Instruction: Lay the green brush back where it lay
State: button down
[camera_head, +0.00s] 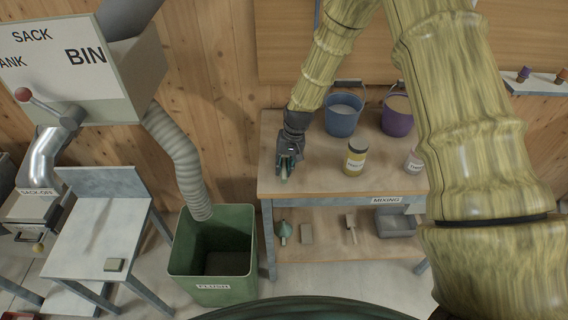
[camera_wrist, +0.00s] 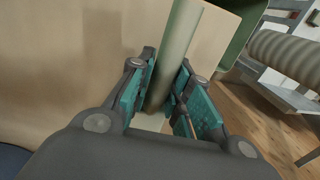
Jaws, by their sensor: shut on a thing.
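My gripper (camera_head: 286,172) points down over the left front part of the mixing table's top. It is shut on a pale green rod, which I take for the handle of the green brush (camera_wrist: 178,50). In the wrist view the rod stands between the two teal finger pads and runs out past the top of the picture. In the head view only a short green piece shows at the fingertips. The brush's head cannot be made out, and I cannot tell whether the brush touches the table.
The mixing table (camera_head: 320,181) also bears a blue bucket (camera_head: 342,120), a purple bucket (camera_head: 397,119), a yellow jar (camera_head: 355,160) and a pale jar (camera_head: 413,162). Its lower shelf (camera_head: 330,247) holds a teal item (camera_head: 284,230), small tools and a grey tray (camera_head: 396,224). A green bin (camera_head: 212,284) stands left.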

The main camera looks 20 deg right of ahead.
jog(key=shift+f, duration=0.1)
jog(key=c, duration=1.3)
grip_release()
jog(key=shift+r, duration=0.2)
jog(key=shift+s+d+r+b, duration=0.1)
jog(key=shift+d+r+b, duration=0.45)
jog(key=shift+r, duration=1.4)
jog(key=shift+s+d+r+b, duration=0.15)
jog(key=shift+r+b, duration=0.75)
jog(key=shift+r, duration=1.05)
jog(key=shift+s+d+r+b, duration=0.1)
jog(key=shift+d+r+b, duration=0.5)
jog(key=shift+r, duration=1.35)
jog(key=shift+a+f, duration=0.1)
jog(key=shift+a, duration=0.1)
